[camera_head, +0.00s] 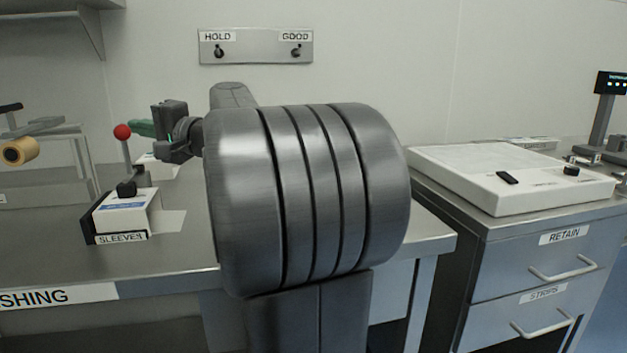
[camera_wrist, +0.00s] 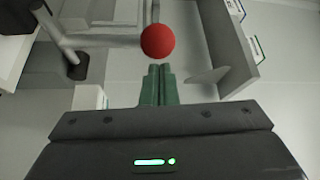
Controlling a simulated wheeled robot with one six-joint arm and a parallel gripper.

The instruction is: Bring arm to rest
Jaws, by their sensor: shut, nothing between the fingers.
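My gripper (camera_head: 133,127) is at the left of my arm in the head view, its green fingers pointing left. In the wrist view the fingers (camera_wrist: 158,66) are together with nothing between them. A red ball knob (camera_head: 122,131) tops an upright lever on the white box labelled SLEEVER (camera_head: 112,222). The red knob also shows in the wrist view (camera_wrist: 158,41), just beyond the fingertips. I cannot tell whether the tips touch it. My large grey arm link hides the middle of the bench.
The metal bench (camera_head: 150,265) runs along the wall under a HOLD/GOOD panel (camera_head: 256,46). A stand with a tan roll (camera_head: 20,151) is at far left. At right, a white device (camera_head: 510,180) sits on a cabinet with RETAIN (camera_head: 548,251) and STRIPS drawers.

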